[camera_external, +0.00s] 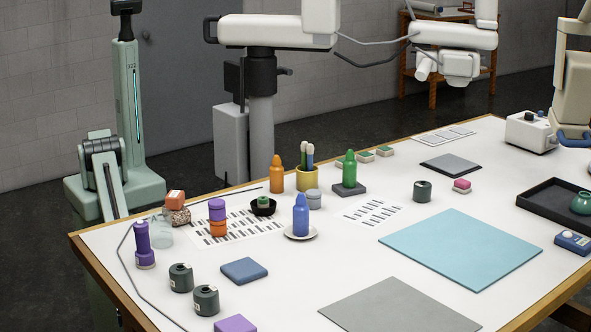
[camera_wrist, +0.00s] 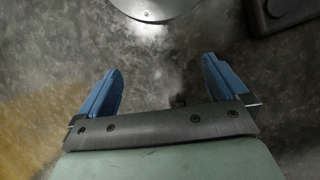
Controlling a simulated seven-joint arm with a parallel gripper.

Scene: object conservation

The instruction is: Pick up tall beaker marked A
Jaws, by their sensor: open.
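My gripper (camera_wrist: 161,66) shows in the wrist view with two blue fingers spread wide. Nothing is between them. Behind the fingers is a blurred grey-brown surface that looks like floor, with no table object visible. I cannot identify my gripper in the external view.
An orange block (camera_external: 175,197) rests on the speckled stone (camera_external: 178,215). A purple bottle (camera_external: 142,243) and two dark green jars (camera_external: 181,279) stand nearby. A thin dark cable (camera_external: 135,280) runs along the left edge. A blue mat (camera_external: 460,248) leaves open room at right.

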